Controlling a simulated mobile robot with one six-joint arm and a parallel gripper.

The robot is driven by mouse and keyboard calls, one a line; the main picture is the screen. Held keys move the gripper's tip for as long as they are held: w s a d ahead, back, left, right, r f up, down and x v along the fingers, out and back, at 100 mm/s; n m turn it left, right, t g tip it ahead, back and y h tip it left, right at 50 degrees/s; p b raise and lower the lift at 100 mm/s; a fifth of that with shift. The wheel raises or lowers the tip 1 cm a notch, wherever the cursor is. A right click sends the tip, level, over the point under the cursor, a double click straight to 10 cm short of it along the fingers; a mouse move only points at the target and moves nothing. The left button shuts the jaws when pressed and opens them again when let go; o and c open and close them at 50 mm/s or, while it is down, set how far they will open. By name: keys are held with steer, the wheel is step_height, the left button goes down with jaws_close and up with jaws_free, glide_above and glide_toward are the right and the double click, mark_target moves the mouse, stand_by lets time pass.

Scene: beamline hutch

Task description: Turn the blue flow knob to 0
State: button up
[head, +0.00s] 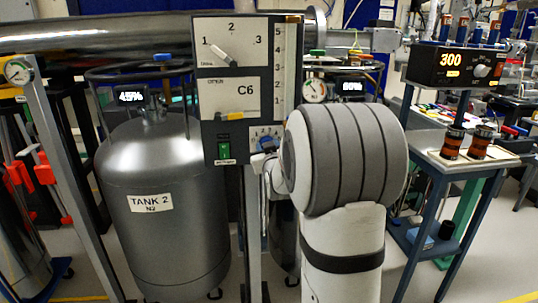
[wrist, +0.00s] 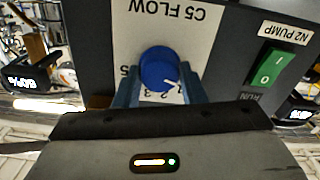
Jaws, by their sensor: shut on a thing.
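The blue flow knob (wrist: 158,66) sits on the white C5 FLOW plate (wrist: 165,20) of a dark panel, which appears upside down in the wrist view. My gripper (wrist: 160,85) has its two blue fingers on either side of the knob, shut on it. The knob's white mark points toward the lower right in that view. The fingers and gripper body hide part of the scale, so the exact setting is not readable. In the head view the blue knob (head: 267,144) shows at the panel's lower right, with my arm just right of it.
A green N2 PUMP switch (wrist: 271,67) is beside the plate.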

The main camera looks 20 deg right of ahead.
steer(key=shift+n, duration=0.4)
steer(key=o, duration=1)
steer(key=v, duration=0.7)
steer(key=shift+s, duration=0.4)
steer(key=shift+a, duration=0.15)
